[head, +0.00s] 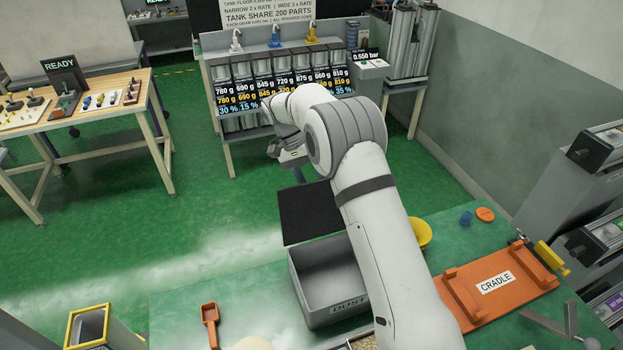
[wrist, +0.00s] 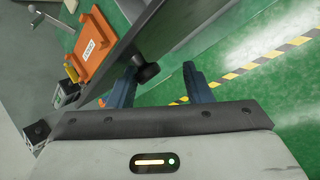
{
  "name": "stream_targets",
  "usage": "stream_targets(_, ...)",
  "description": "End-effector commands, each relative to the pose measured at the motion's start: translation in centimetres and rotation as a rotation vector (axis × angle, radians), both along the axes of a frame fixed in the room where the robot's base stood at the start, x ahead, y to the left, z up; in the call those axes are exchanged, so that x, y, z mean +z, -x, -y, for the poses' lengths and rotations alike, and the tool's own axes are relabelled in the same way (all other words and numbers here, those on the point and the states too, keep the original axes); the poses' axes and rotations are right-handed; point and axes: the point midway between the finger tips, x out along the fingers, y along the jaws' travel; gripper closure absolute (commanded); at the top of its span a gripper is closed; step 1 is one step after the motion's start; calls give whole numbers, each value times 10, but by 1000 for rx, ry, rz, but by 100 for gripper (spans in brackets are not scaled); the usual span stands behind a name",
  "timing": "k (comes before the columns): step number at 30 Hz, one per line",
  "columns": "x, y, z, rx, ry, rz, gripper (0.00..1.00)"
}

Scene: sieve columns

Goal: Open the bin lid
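The grey bin marked DUST (head: 338,305) stands at the table's edge, and I can see down into its interior. Its black lid (head: 308,213) is raised at the far side of the bin, clear of the opening. In the wrist view the lid shows as a dark panel (wrist: 165,28) with a round black knob (wrist: 147,72) at its edge. My gripper (head: 295,165) is beyond the lid's upper edge. In the wrist view my gripper (wrist: 160,85) has its blue fingers apart, with the knob close to the left finger. I cannot tell whether they touch.
An orange cradle (head: 497,286) lies on the green table at the right, and a yellow bowl (head: 421,233) is partly behind my arm. A rack of tanks (head: 285,85) stands behind. Green floor is free at the left.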

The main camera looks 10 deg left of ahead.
Motion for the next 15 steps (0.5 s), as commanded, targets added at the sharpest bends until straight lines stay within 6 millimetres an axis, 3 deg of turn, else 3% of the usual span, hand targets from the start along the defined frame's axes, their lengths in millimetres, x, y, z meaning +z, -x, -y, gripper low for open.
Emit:
stream_targets(7, 1, -2, 0, -1, 5, -3, 54)
stream_targets(15, 34, -14, -21, 2, 1, 2, 54)
